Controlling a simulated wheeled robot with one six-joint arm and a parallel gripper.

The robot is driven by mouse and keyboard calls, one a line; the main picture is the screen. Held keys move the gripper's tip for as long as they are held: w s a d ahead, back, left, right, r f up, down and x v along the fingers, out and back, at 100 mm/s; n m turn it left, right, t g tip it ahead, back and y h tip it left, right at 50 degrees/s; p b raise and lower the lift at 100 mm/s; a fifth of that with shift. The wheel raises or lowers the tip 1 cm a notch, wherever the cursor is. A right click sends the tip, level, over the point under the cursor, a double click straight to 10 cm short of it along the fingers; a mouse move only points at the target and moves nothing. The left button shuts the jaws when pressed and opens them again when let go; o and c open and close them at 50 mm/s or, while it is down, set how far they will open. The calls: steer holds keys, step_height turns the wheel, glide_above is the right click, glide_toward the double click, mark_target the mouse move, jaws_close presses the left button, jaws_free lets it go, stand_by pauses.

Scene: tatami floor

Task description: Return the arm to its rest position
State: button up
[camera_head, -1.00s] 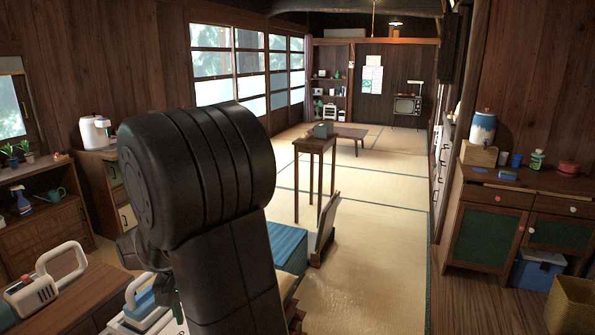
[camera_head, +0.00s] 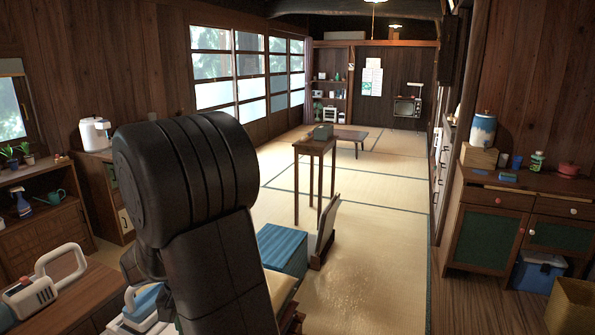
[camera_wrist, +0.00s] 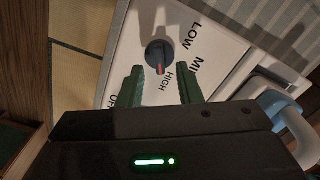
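My gripper (camera_wrist: 160,84) shows in the wrist view with its two green fingers apart. Nothing is held between them. A dark round knob (camera_wrist: 159,52) with a red mark lies just beyond the fingertips, on a white panel (camera_wrist: 211,65) with the words LOW, HIGH and parts of other words. The red mark points towards HIGH. I cannot tell how far the fingertips are from the panel. In the head view my arm (camera_head: 190,180) stands bent up in the left foreground and hides my gripper.
A wooden table (camera_head: 75,285) with a white-handled appliance (camera_head: 45,285) is at lower left. A blue-topped box (camera_head: 283,247) and a tall narrow stand (camera_head: 315,145) are beyond my arm. A cabinet (camera_head: 490,235) is at right. The tatami floor (camera_head: 375,240) between is mostly clear.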

step_height(320, 180, down, 2)
steer(key=shift+f, duration=0.1)
steer(key=n, duration=0.4)
steer(key=shift+a+b, duration=0.1)
steer(key=shift+b, duration=0.2)
steer(key=n, duration=0.5)
steer(key=shift+s+n+b, duration=0.1)
steer(key=shift+n+b, duration=0.3)
steer(key=n+b, duration=0.1)
steer(key=n, duration=0.6)
steer(key=shift+s+a+b, duration=0.1)
steer(key=shift+s+b, duration=0.05)
steer(key=shift+b, duration=0.15)
steer(key=n+b, duration=0.1)
steer(key=n, duration=0.3)
steer(key=shift+s, duration=0.1)
steer(key=shift+n, duration=0.4)
steer(key=shift+r, duration=0.2)
